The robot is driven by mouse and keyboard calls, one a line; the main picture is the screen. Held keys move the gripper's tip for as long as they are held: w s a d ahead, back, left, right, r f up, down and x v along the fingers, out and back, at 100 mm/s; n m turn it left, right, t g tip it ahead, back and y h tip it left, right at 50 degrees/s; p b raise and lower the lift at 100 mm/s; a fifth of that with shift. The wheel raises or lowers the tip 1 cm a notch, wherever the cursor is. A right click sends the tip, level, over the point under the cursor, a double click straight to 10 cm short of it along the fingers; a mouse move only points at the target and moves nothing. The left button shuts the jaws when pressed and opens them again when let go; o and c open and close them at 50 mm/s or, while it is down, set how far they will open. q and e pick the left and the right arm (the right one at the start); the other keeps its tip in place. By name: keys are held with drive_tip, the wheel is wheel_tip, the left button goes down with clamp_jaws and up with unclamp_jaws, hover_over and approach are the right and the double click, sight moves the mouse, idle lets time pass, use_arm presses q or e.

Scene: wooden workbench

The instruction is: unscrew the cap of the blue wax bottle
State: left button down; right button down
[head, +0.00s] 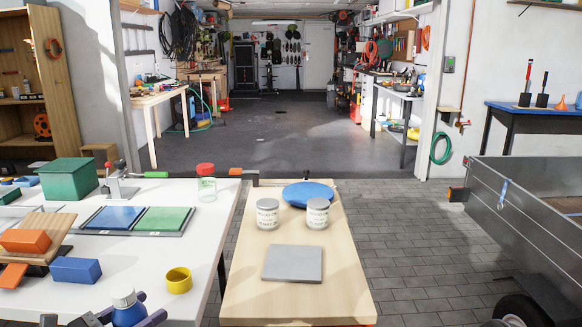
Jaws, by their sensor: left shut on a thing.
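The blue wax bottle (130,315) is at the bottom edge of the head view, over or on the white table near its front; I cannot tell whether it touches the table. Its whitish-grey cap (123,298) is on top. The bottle looks roughly upright, and its lower part is cut off by the picture edge. My left gripper (128,318) is shut on the bottle, with dark fingers on both sides of its body below the cap. My right gripper is not in view.
On the white table (215,225) are a yellow cup (178,280), a blue block (75,270), orange blocks (25,240) and a red-lidded jar (206,185). The wooden bench (245,290) holds two labelled jars (267,214), a grey slab (292,263) and a blue disc (307,194).

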use_arm(q)
drive_tip(key=s+d+f+m+g+h, duration=0.4)
drive_tip(key=d+f, duration=0.6)
wheel_tip(320, 180, up, 11)
drive_tip(key=p, duration=1.7)
drive_tip(key=shift+s+r, duration=0.15)
drive_tip(key=shift+r, duration=0.05)
drive_tip(key=shift+d, duration=0.15)
drive_tip(key=w+d+f+m+g+h, duration=0.1)
drive_tip(key=d+m+g, duration=0.3)
drive_tip(key=d+g, duration=0.2)
drive_tip(key=w+d+f+m+g+h, duration=0.1)
drive_tip(key=d+m+g+h, duration=0.1)
drive_tip(key=d+g, duration=0.4)
drive_tip(key=d+m, duration=0.1)
drive_tip(key=d, duration=0.2)
drive_tip(key=shift+d+m, duration=0.2)
drive_tip(key=shift+m, duration=0.2)
